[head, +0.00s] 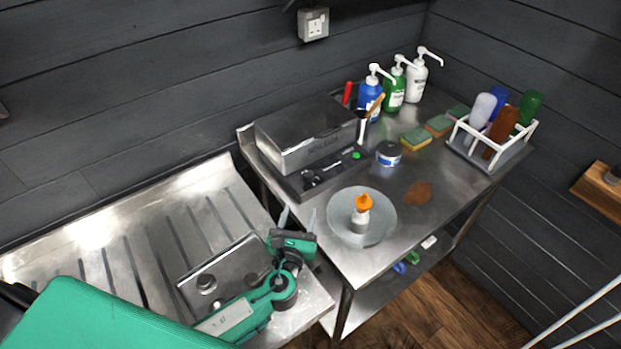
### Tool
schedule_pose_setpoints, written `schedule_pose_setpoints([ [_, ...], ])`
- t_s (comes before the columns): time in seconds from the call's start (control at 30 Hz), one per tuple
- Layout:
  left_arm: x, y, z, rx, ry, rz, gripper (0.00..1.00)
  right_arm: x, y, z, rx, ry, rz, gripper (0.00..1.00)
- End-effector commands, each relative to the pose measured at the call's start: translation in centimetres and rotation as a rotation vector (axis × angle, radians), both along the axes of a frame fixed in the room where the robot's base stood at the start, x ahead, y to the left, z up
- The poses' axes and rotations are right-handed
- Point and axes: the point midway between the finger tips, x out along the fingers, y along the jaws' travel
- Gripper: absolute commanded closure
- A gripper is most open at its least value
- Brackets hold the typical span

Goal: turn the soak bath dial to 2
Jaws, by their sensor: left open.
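The soak bath (300,140) is a steel box with a closed-looking lid, standing on the steel table against the back wall. Its dark front panel carries a dial (309,179) at the left and a lit green light (356,155) at the right. The dial's setting is too small to read. My left gripper (298,219) is open and empty, its two grey fingertips pointing up the picture, below and apart from the dial. My right gripper is not in view.
A round grey dish (345,228) holding an orange-capped bottle (362,212) stands right of my left gripper. A tub (389,153), sponges (415,138), pump bottles (369,95) and a white bottle rack (515,146) stand farther back. A ribbed steel drainboard (145,240) lies left.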

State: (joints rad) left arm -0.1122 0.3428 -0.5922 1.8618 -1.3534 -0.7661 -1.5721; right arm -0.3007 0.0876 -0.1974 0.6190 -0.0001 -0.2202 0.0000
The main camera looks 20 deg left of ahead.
Motion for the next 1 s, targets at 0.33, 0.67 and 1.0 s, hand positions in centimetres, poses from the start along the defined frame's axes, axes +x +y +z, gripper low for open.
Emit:
schedule_pose_setpoints([
  [0.33,7.1,0.9,0.4,0.001,-0.002,0.001,0.49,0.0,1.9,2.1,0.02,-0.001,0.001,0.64],
  [0.67,11.4,1.4,0.1,0.001,-0.001,0.0,0.49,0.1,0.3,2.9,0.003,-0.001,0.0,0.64],
  [1.0,11.9,1.4,0.0,-0.001,0.0,0.0,0.49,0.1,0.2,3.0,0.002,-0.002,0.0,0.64],
])
